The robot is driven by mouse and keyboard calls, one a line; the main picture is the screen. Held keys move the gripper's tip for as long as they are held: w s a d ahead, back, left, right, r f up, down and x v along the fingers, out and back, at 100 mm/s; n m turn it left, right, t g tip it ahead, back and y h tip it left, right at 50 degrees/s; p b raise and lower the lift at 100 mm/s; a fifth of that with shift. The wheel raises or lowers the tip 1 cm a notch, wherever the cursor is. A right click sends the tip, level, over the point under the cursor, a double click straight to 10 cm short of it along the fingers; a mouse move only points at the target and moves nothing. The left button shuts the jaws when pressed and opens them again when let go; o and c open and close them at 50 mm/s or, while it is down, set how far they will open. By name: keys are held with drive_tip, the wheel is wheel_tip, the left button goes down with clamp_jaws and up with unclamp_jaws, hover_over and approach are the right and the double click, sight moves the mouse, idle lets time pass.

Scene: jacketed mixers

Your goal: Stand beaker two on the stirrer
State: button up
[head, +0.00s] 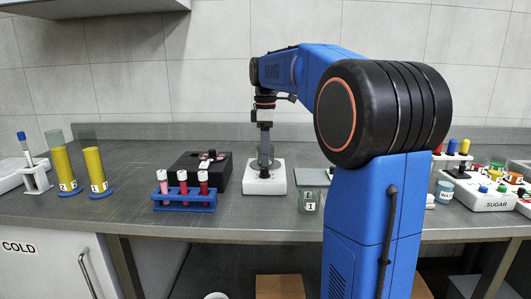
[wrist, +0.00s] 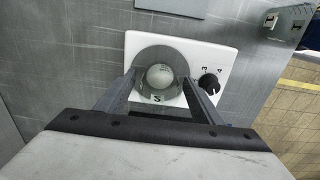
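Beaker two (wrist: 158,98), clear glass with a "2" label, is seen from above over the white stirrer (wrist: 220,55). My gripper (wrist: 160,78) has one finger against each side of the beaker and appears shut on it. In the head view my gripper (head: 265,148) points straight down above the stirrer (head: 265,183), with its knob at the front. The glass is hard to make out there, and I cannot tell whether its base touches the plate. A round pale plate or disc shows through the beaker in the wrist view.
Beaker one (head: 310,202) stands just right of the stirrer, near a flat grey plate (head: 314,176). To the left are a blue rack of red tubes (head: 184,205) and a black box (head: 190,172). Yellow cylinders (head: 66,168) stand far left. The SUGAR tray (head: 490,200) is at right.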

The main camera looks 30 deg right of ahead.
wheel_tip(320, 180, up, 12)
drive_tip(key=shift+r, duration=0.15)
idle(0.6)
idle(0.4)
